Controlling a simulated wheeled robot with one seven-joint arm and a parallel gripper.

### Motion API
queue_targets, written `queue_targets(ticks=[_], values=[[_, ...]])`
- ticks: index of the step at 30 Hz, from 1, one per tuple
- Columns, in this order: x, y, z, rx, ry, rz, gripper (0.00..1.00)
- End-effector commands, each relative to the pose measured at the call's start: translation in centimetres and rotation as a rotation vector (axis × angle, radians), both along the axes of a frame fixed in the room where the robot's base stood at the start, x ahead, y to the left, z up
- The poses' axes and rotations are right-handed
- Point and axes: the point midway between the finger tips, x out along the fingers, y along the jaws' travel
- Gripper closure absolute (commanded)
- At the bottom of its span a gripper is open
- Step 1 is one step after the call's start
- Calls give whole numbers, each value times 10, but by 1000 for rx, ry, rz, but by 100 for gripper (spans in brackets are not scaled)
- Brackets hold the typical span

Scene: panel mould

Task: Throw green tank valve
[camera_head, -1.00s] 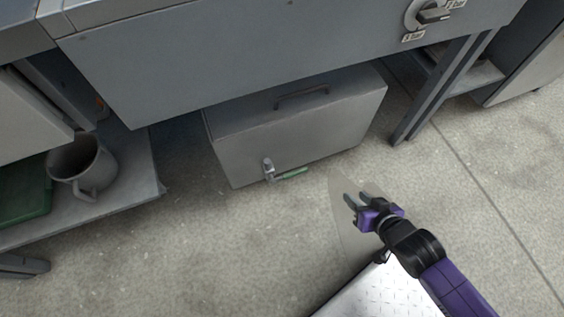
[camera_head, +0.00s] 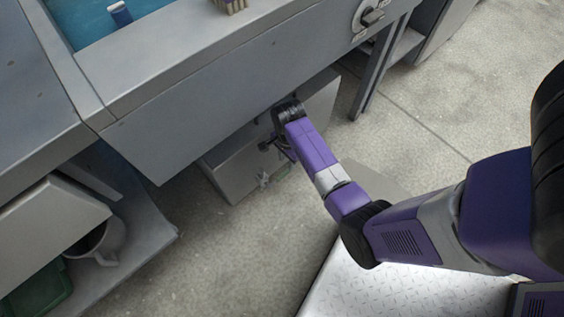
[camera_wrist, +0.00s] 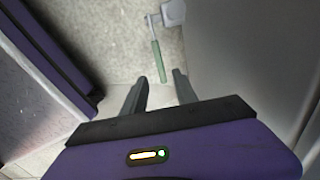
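The tank (camera_head: 235,178) is a grey metal box low under the grey bench. Its valve (camera_head: 263,180) is a small metal fitting near the lower edge, with a green lever (camera_head: 283,171) pointing right. In the wrist view the green lever (camera_wrist: 158,62) hangs from the metal valve body (camera_wrist: 173,12), its free end toward the gap between my fingertips. My gripper (camera_wrist: 160,78) is open there, its fingers apart; I cannot tell how far beyond them the lever lies. In the head view my gripper (camera_head: 272,147) is small, dark and partly hidden by my arm, in front of the tank.
The bench front (camera_head: 210,110) overhangs the tank. A bench leg (camera_head: 372,75) stands to its right. The floor (camera_head: 235,255) before the tank is clear.

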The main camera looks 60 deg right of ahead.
Motion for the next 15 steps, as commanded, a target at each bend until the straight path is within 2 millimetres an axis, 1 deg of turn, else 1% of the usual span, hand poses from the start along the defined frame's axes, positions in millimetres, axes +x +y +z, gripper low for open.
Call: queue_targets(ticks=[1,9,12,15], values=[[0,0,-9,1,2,0,65],[0,0,-51,0,-1,2,65],[0,0,-63,-2,-2,3,65],[0,0,-71,-2,-2,4,65]])
